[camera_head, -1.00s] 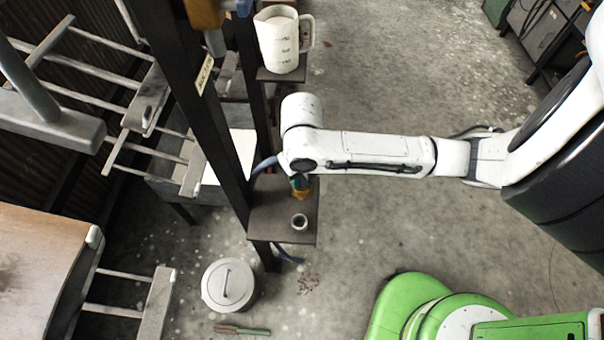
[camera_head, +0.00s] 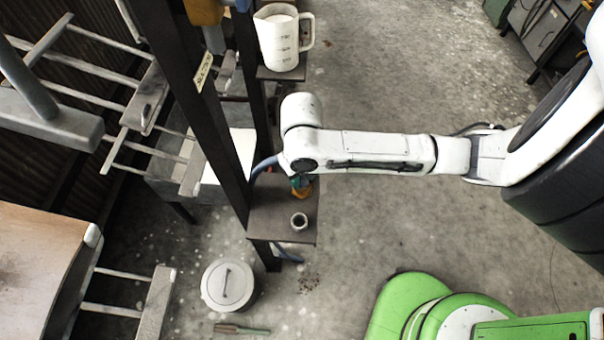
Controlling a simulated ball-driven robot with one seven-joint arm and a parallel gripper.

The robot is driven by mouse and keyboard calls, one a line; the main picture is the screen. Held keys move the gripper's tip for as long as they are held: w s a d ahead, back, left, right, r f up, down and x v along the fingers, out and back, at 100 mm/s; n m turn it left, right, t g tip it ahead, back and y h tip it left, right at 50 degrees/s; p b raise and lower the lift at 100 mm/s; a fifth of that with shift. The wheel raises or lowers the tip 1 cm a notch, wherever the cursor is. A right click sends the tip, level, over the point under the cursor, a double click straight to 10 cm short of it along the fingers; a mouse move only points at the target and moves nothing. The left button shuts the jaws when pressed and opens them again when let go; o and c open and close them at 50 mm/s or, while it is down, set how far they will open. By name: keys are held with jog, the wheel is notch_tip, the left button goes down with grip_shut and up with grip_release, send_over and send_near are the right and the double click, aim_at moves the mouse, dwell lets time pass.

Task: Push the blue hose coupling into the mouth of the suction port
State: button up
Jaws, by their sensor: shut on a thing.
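My arm's white wrist (camera_head: 301,140) hangs over the back part of a small dark shelf (camera_head: 268,226). My gripper is hidden beneath the wrist, so its fingers and what they hold do not show. A blue hose (camera_head: 264,163) runs from the dark post to under the wrist. The blue hose coupling cannot be made out. A small green and orange fitting (camera_head: 301,187) shows partly from under the wrist. A round metal ring with a dark opening (camera_head: 299,221) stands on the shelf's front part. I cannot tell which of these is the suction port.
A white measuring jug (camera_head: 279,40) stands on a higher shelf behind the wrist. Dark posts (camera_head: 205,100) rise left of the shelf. A grey lidded pot (camera_head: 228,286) and a brush (camera_head: 241,329) are on the floor. The floor right of the shelf is clear.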

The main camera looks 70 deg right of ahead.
jog(key=shift+f+b, duration=0.4)
jog(key=shift+f, duration=0.1)
jog(key=o, duration=0.7)
jog(key=shift+o, duration=0.4)
jog(key=o, duration=0.5)
jog(key=shift+r, duration=0.15)
notch_tip(320, 180, up, 11)
jog(key=shift+f, duration=0.2)
dwell(0.4)
